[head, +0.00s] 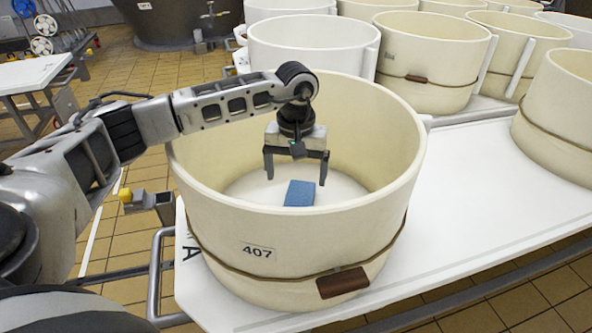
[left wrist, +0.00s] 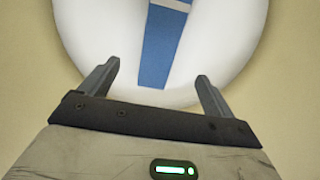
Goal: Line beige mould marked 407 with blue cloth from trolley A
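The beige mould marked 407 (head: 330,237) stands at the front end of the white trolley A (head: 480,195), with a cord and a brown tag round its lower wall. A folded blue cloth (head: 300,194) lies on the white bottom inside this mould; in the left wrist view the cloth (left wrist: 160,58) shows as a blue strip with a pale band. My left gripper (head: 296,180) hangs inside the mould above the cloth, fingers pointing down, open and empty. In the left wrist view its fingers (left wrist: 158,72) are spread apart, the cloth lying beyond them. My right gripper is out of view.
A white mould (head: 305,45) and a beige mould (head: 430,55) stand close behind, with several more at the back right. A dark vat (head: 180,22) stands at the back left. The trolley top right of mould 407 is clear.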

